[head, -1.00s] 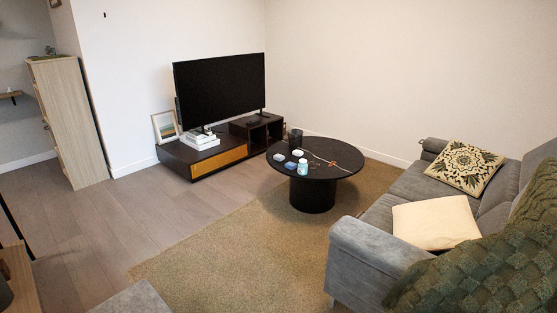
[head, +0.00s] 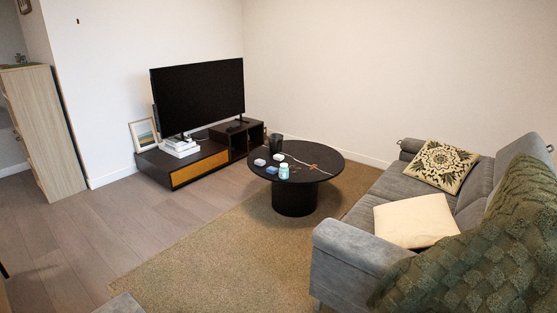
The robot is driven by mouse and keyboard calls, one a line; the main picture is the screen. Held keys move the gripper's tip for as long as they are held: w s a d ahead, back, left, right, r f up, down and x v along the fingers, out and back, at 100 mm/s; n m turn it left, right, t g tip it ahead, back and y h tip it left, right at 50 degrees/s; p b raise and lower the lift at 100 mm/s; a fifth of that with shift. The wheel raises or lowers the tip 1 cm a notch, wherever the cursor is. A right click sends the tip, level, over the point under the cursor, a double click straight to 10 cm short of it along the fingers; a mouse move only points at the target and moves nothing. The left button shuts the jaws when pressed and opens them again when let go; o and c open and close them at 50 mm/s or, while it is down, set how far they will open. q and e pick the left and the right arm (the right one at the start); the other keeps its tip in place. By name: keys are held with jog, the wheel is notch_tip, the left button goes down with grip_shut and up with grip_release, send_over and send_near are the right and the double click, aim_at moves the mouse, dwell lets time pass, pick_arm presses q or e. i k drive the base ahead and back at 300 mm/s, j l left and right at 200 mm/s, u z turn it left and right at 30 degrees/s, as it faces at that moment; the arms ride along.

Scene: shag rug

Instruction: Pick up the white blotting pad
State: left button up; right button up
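Small items stand on the round black table (head: 325,172) in the middle of the room. Two are small and white: one white item (head: 259,162) at the table's left edge and another white item (head: 278,157) a little right of it. Either could be the white blotting pad; they are too small to tell which. Close by are a blue item (head: 271,170), a pale jar with a white lid (head: 284,172), a dark cup (head: 276,143) and a thin reddish item (head: 314,167). Neither of my grippers is in view.
A grey sofa (head: 337,262) with cushions and a green throw (head: 470,270) stands right of the table. A low TV stand (head: 215,160) is behind it on the left. The rug (head: 215,250) and wood floor (head: 70,240) in front are open. A grey corner (head: 122,304) shows at the bottom edge.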

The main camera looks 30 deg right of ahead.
aim_at(277, 157)
jog(key=i+l+z, duration=0.15)
jog(key=i+z, duration=0.15)
jog(key=i, duration=0.25)
jog(key=i+z, duration=0.3)
jog(key=i, duration=0.25)
jog(key=i+l, duration=0.1)
jog(key=i, duration=0.45)
jog(key=i+u, duration=0.1)
jog(key=i, duration=0.4)
jog(key=i+l, duration=0.2)
jog(key=i, duration=0.35)
jog(key=i+l+u, duration=0.15)
jog(key=i, duration=0.4)
jog(key=i+l, duration=0.15)
jog(key=i, duration=0.35)
